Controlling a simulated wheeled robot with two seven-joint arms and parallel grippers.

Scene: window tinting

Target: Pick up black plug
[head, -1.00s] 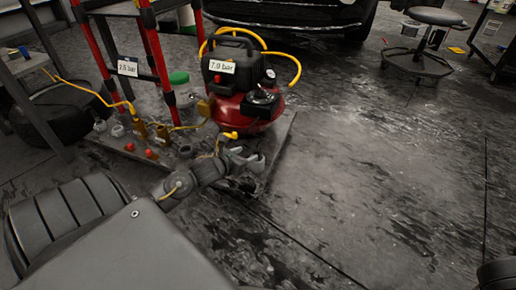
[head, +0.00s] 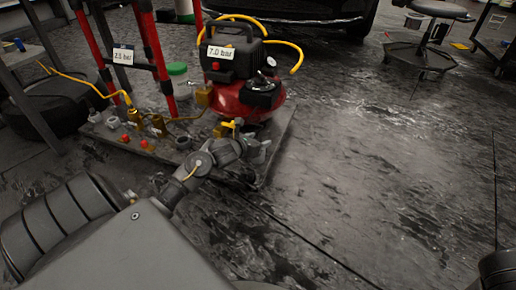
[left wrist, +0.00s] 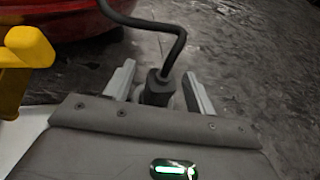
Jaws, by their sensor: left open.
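The black plug (left wrist: 156,88) shows in the left wrist view, with a bent black cable running from it up and to the left. My left gripper (left wrist: 160,80) is open, with one finger on each side of the plug and visible gaps between. The plug's lower end is hidden behind the gripper body. In the head view my left gripper (head: 259,150) is beside the front right of the red compressor (head: 238,103), low over the grey board's edge. I cannot make out the plug in the head view. My right gripper is not in view.
The grey base board (head: 277,150) carries the compressor, a yellow lever (head: 231,124) and several brass fittings and red knobs. A red frame (head: 160,60) stands behind at left. A stool (head: 420,50) is at the far right. The floor to the right is clear.

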